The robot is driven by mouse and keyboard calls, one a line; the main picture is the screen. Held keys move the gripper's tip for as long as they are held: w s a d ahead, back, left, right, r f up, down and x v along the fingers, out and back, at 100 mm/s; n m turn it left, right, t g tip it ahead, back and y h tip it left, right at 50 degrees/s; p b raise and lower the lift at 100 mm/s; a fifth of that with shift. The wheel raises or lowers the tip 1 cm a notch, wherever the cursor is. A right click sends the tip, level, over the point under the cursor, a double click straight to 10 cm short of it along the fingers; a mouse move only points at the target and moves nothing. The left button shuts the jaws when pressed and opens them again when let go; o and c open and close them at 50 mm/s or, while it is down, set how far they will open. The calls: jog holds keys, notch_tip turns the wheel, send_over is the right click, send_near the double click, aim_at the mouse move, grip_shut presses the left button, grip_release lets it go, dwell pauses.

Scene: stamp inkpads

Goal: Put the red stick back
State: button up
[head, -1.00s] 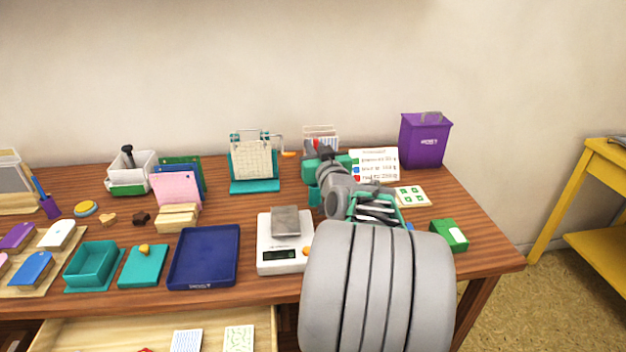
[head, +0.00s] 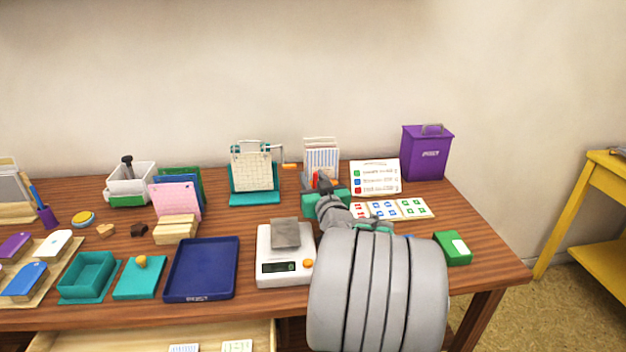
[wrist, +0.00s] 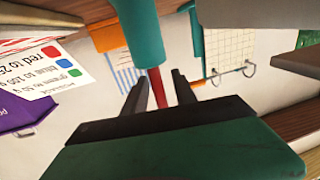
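The red stick (wrist: 155,84) shows in the wrist view, with one end in a teal tube (wrist: 140,32) and the other end hidden behind my gripper's palm. My gripper (wrist: 161,75) has its two dark fingers on either side of the stick, with a gap visible on both sides. In the head view my gripper (head: 323,186) is low over the back right of the table, and a bit of red shows at it. My arm hides most of the tube there.
A card rack (head: 320,151) stands just behind my gripper. A colour sign (head: 375,177) and purple bin (head: 426,155) are to the right. A flip calendar (head: 253,170) and a scale (head: 285,255) are to the left.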

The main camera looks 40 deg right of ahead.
jog(key=v, duration=1.2)
jog(key=shift+r, duration=0.2)
